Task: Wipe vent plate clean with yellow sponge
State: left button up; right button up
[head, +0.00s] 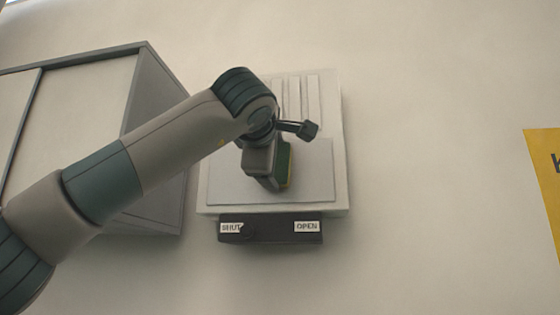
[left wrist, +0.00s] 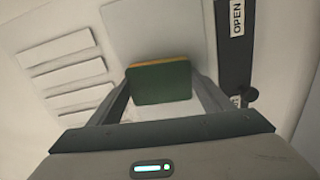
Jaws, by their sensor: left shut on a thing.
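The vent plate (head: 318,180) is a flat light grey panel on the wall unit, below several raised slats. My left gripper (head: 272,178) is in front of it, shut on the sponge (head: 284,163). The sponge shows a dark green side and a thin yellow edge. In the left wrist view the sponge (left wrist: 160,84) sits between both fingers, its green side toward the camera and its yellow edge on the far side. I cannot tell whether it touches the plate. The arm and gripper hide part of the plate, and I cannot make out dirt on it.
A dark bar (head: 270,236) with SHUT and OPEN labels is under the vent unit, with a knob (head: 246,231) at the SHUT end. A grey cabinet (head: 160,130) juts out at left. A yellow sign (head: 545,180) is at far right. The wall between is clear.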

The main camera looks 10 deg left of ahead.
aim_at(232, 169)
pick_arm(q)
jog(key=shift+a, duration=0.2)
jog(key=shift+a+b, duration=0.3)
jog(key=shift+a, duration=1.35)
jog(key=shift+w+a, duration=0.15)
jog(key=shift+a, duration=1.45)
jog(key=shift+a, duration=0.15)
jog(key=shift+a, duration=1.6)
